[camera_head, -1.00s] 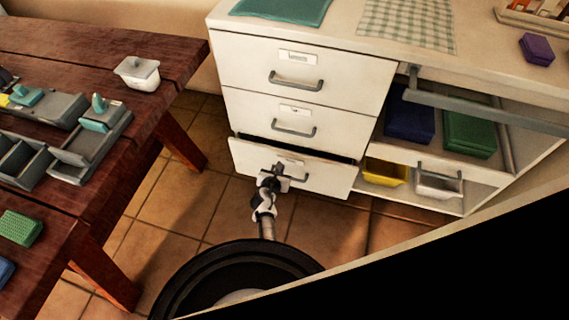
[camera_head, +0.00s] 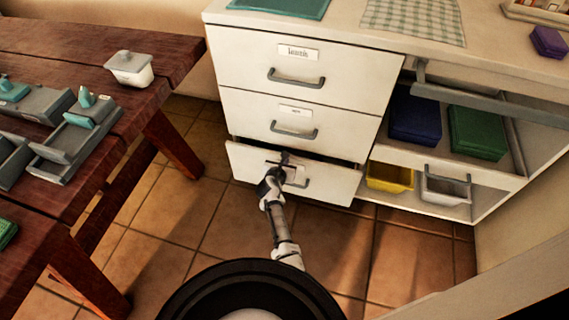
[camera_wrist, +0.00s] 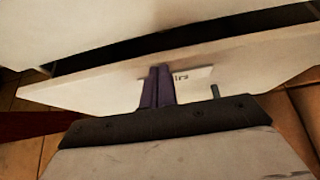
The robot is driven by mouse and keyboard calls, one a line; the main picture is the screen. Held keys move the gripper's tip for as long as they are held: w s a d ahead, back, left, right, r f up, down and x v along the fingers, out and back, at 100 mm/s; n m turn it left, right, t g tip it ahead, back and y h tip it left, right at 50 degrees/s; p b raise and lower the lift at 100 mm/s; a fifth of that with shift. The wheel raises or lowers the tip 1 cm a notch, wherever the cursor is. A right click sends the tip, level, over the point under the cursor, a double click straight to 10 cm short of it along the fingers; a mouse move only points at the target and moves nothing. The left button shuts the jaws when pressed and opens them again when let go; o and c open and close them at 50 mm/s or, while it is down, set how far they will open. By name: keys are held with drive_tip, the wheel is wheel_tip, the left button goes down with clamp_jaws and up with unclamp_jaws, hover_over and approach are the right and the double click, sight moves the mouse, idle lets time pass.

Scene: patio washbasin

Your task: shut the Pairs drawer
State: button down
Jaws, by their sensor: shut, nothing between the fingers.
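The Pairs drawer (camera_head: 331,189) is the bottom one of the white cabinet's stack. It stands partly open, with a dark gap above its front, which also shows in the wrist view (camera_wrist: 80,92). Its label (camera_wrist: 191,77) reads "irs" where my fingers do not cover it. The grey handle (camera_head: 299,183) is partly hidden by my gripper; a bit of it shows right of my fingers in the wrist view (camera_wrist: 215,91). My gripper (camera_head: 285,157) is shut and empty, its fingertips (camera_wrist: 160,70) at the label near the drawer's top edge. I cannot tell whether they touch.
Two shut drawers (camera_head: 300,70) (camera_head: 345,138) are above. Right of them are open shelves with blue (camera_head: 415,114) and green boxes (camera_head: 478,132), and yellow (camera_head: 390,178) and white bins (camera_head: 446,188). A wooden table (camera_head: 60,180) stands left. Tiled floor (camera_head: 320,240) lies in front.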

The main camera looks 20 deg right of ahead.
drive_tip(key=shift+w+d, duration=0.1)
drive_tip(key=shift+w+d, duration=0.65)
drive_tip(key=shift+w, duration=0.35)
